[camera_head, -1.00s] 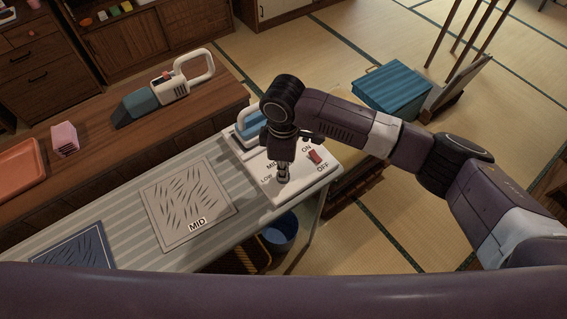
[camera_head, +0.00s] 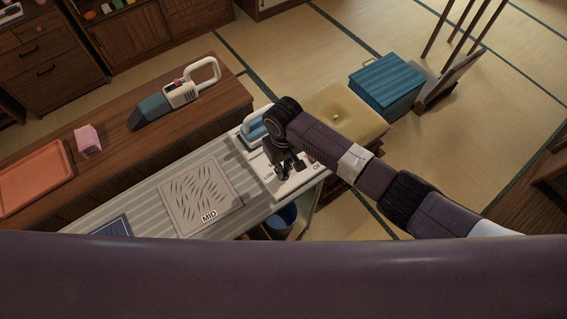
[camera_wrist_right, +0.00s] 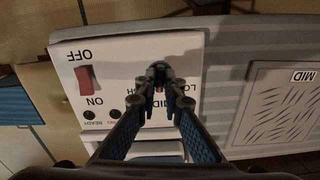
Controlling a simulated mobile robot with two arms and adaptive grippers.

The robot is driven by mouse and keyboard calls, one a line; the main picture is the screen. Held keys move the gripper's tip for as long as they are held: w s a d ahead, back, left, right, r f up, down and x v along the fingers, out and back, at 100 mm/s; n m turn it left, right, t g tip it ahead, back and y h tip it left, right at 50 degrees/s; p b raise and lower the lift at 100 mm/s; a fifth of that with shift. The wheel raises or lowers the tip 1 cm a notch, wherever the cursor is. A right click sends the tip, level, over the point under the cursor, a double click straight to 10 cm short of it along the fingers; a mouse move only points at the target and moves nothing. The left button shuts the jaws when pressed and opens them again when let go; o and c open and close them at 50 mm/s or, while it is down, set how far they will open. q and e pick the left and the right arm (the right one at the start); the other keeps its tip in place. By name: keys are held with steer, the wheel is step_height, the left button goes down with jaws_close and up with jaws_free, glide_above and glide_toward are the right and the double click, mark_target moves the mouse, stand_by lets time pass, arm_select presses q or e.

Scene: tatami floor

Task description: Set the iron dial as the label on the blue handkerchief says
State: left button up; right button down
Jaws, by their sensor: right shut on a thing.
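The iron (camera_head: 252,128), blue and white, rests at the far end of the board beside a white control panel (camera_head: 298,188). The panel also shows in the right wrist view (camera_wrist_right: 130,48), with partly covered LOW, MID and HIGH markings. My right gripper (camera_head: 284,170) is over the panel. In the wrist view its fingertips (camera_wrist_right: 160,72) are shut on the small dial, which they mostly hide, so its setting cannot be read. The blue handkerchief (camera_head: 113,228) lies at the board's near left, partly cut off; its label is not visible. My left gripper is not in view.
A grey patterned cloth (camera_head: 200,195) labelled MID lies on the striped board. A red ON/OFF switch (camera_wrist_right: 86,80) sits near the dial. A wooden bench holds a handheld vacuum (camera_head: 180,95), pink block (camera_head: 88,140) and orange tray (camera_head: 35,178). A blue bucket (camera_head: 281,222) stands below.

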steer(key=shift+a+r+m+p, duration=0.1)
steer(key=shift+r+m+p, duration=0.15)
steer(key=shift+m+p, duration=0.55)
steer(key=shift+f+m, duration=0.1)
steer(key=shift+m, duration=1)
steer(key=m, duration=0.3)
steer(key=shift+w, duration=0.1)
steer(key=shift+w+m, duration=0.1)
steer(key=shift+m, duration=1.7)
steer(key=c, duration=2.1)
jaws_free()
steer(key=shift+f, duration=0.1)
